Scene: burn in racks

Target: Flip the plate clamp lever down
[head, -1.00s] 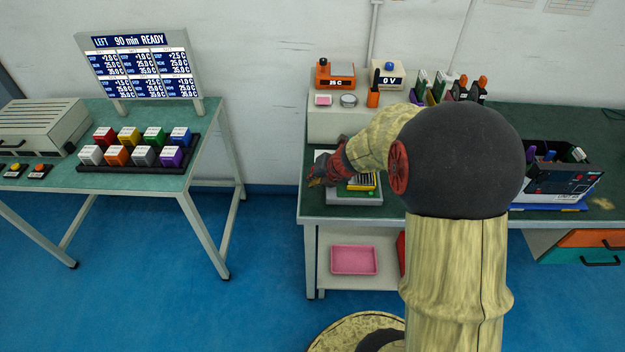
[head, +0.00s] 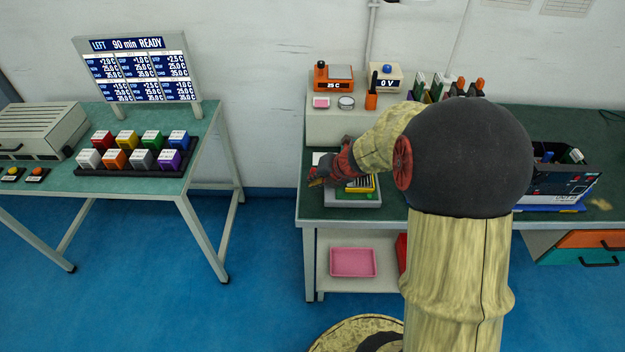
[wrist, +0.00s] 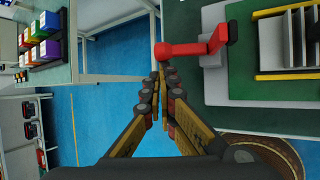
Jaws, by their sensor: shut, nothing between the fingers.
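The plate clamp lever (wrist: 190,48) is red, with a bent arm and a rounded end, and shows in the wrist view at the left edge of the pale fixture plate (wrist: 214,14). Its rounded end lies just above my fingertips in the picture; I cannot tell if they touch. My gripper (wrist: 161,70) is shut and empty, its fingers close together. In the head view my gripper (head: 317,178) is over the left side of the fixture (head: 352,200), hiding the lever.
The fixture stands near the left front of the green bench (head: 316,213). Behind it is a raised shelf (head: 335,125) with instruments. A black bin (head: 530,165) stands to the right. A second table (head: 100,181) with coloured blocks is at left, across a floor gap.

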